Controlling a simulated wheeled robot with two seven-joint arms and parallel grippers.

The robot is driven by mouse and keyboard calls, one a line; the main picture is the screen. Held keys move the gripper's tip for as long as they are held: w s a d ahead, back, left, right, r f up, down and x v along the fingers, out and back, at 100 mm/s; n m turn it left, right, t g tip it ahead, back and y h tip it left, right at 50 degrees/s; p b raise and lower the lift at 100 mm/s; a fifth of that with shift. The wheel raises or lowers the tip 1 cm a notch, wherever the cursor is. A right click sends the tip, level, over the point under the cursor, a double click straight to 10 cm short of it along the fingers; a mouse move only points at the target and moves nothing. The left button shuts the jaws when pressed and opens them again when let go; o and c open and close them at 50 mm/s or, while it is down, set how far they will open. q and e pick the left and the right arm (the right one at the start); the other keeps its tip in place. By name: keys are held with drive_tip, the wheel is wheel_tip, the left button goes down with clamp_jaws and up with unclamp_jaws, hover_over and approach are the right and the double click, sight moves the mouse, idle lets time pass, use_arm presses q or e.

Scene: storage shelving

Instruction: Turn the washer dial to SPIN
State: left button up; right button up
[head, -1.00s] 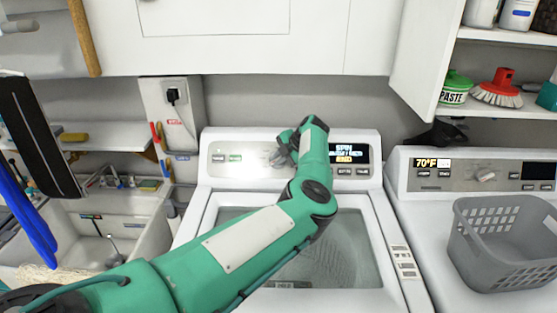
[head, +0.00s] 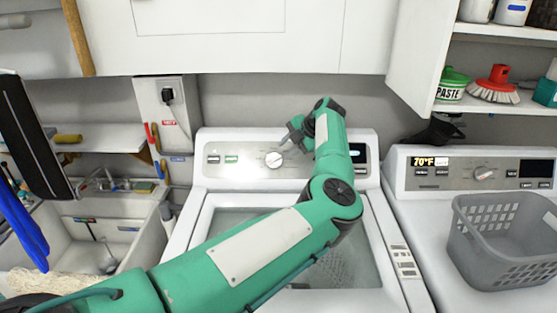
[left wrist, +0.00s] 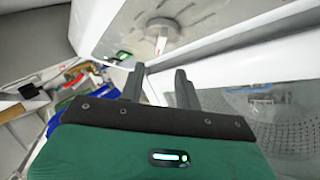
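The washer (head: 215,178) is white with a grey control panel, and its round silver dial (head: 273,159) is uncovered at the panel's middle. The dial also shows in the left wrist view (left wrist: 163,27), beyond the fingertips, with a pale pointer mark with some red on it. My left gripper (head: 290,138) is up and to the right of the dial, apart from it. In the left wrist view its two fingers (left wrist: 158,82) are spread with nothing between them. My arm hides most of the washer's display (head: 357,153), so its text cannot be read. My right gripper is not in view.
A second machine (head: 410,190) with its own dial (head: 485,173) stands at the right, with a grey basket (head: 500,240) on it. White cabinets (head: 250,60) hang above the washer. A sink (head: 95,235) is at the left. The washer's glass lid (head: 225,225) is under my arm.

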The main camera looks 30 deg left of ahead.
use_arm(q)
drive_tip(key=b+v, duration=0.1)
drive_tip(key=v, duration=0.4)
drive_tip(key=shift+d+r, duration=0.2)
drive_tip(key=shift+r, duration=0.1)
